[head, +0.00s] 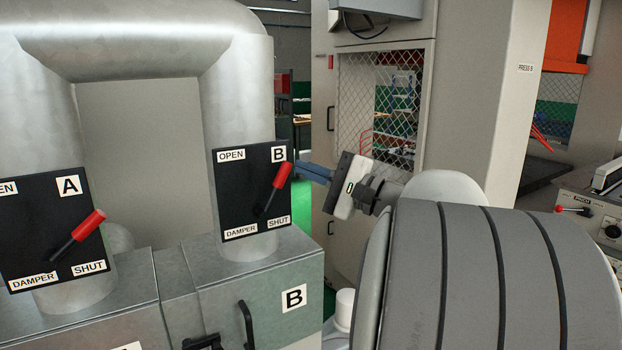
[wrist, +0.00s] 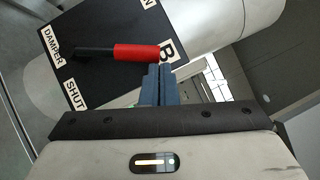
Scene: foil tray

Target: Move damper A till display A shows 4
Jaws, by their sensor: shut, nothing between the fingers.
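Damper A is a black panel (head: 30,240) on a duct at the left of the head view, its left edge cut off. Its lever, with a red handle (head: 90,223), slants up and right. Display A is not in view. My gripper (head: 300,170) is shut and empty, well right of damper A, at the right edge of damper B's panel (head: 235,190). Damper B's red-handled lever (head: 282,175) points up and slightly right. In the wrist view my blue fingertips (wrist: 157,70) are close to that red handle (wrist: 137,52). I cannot tell whether they touch.
Grey metal housings (head: 270,270) stand below the dampers, one with a B label and a black handle (head: 246,325). A thick duct (head: 140,40) joins the two pipes above. A mesh-windowed cabinet (head: 330,230) stands behind my gripper. A press control panel (head: 595,210) is at the right.

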